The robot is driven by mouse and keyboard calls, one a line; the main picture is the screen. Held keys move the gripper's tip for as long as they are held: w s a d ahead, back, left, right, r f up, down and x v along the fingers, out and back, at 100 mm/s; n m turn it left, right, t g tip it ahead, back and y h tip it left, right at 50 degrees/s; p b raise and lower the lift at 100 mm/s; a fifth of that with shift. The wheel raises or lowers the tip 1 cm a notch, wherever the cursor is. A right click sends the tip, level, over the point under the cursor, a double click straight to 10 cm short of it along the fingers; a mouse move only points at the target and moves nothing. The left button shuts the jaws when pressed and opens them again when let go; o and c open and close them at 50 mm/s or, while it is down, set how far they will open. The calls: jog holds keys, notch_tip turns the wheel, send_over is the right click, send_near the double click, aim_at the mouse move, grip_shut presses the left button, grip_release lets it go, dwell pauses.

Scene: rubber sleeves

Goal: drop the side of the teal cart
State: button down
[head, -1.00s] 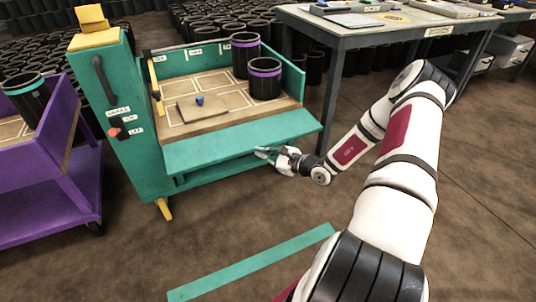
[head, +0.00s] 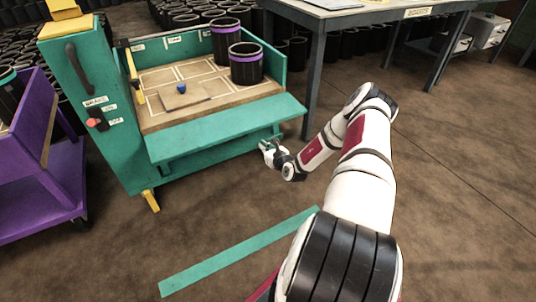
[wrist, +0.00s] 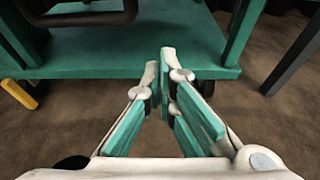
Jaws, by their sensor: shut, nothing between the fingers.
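The teal cart (head: 120,165) stands at the left in the head view. Its near side panel (head: 225,130) is folded outward from the deck's front edge, its broad face showing upward. My gripper (head: 268,147) is just below the panel's outer edge, toward its right end, and looks apart from it. In the wrist view my gripper (wrist: 160,65) has its fingers together and empty. The cart's lower shelf (wrist: 125,52) lies beyond the fingertips there. The panel is not clearly visible in the wrist view.
Two black sleeves with purple bands (head: 246,66) and a small blue piece (head: 181,88) sit on the cart deck. A purple cart (head: 40,190) stands left, a grey table (head: 360,22) behind right. A teal strip (head: 240,250) lies on the otherwise clear near floor.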

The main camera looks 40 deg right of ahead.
jog(key=shift+w+d+r+b, duration=0.15)
jog(key=shift+w+r+b, duration=0.25)
jog(key=shift+r, duration=0.5)
jog(key=shift+w+d+r+b, duration=0.1)
jog(key=shift+w+r+b, duration=0.3)
jog(key=shift+r, duration=0.45)
